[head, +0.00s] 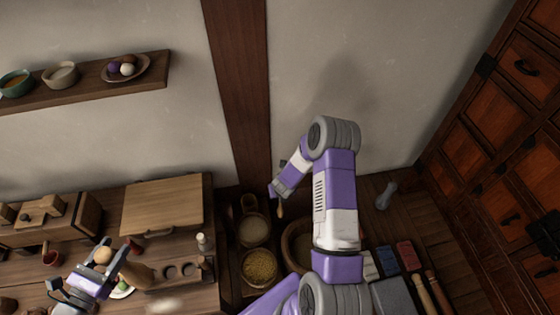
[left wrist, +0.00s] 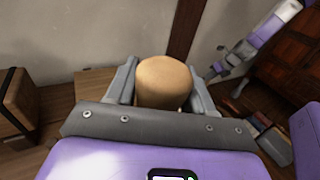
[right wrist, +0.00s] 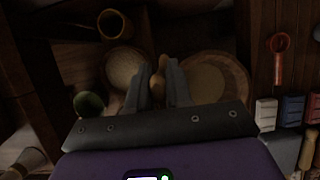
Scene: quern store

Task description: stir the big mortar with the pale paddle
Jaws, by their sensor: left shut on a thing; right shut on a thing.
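The big mortar (head: 289,246) is a wide wooden bowl on the floor-level boards, partly hidden behind my right arm. It also shows in the right wrist view (right wrist: 238,82), right of my fingers, with pale contents. My right gripper (head: 276,191) is shut on the pale paddle (head: 281,210), whose end points down near the mortar's left side. In the right wrist view the paddle (right wrist: 160,70) sits between the fingers, between a grain bowl and the mortar; its height is unclear. My left gripper (head: 100,270) is shut on a tan round-topped wooden piece (left wrist: 165,78) above the table.
A bowl of pale grain (head: 253,230) and a bowl of yellow grain (head: 259,267) stand left of the mortar. Coloured blocks (head: 386,261) lie right of it. A board (head: 162,206) lies on the left table. Drawers (head: 490,130) line the right wall.

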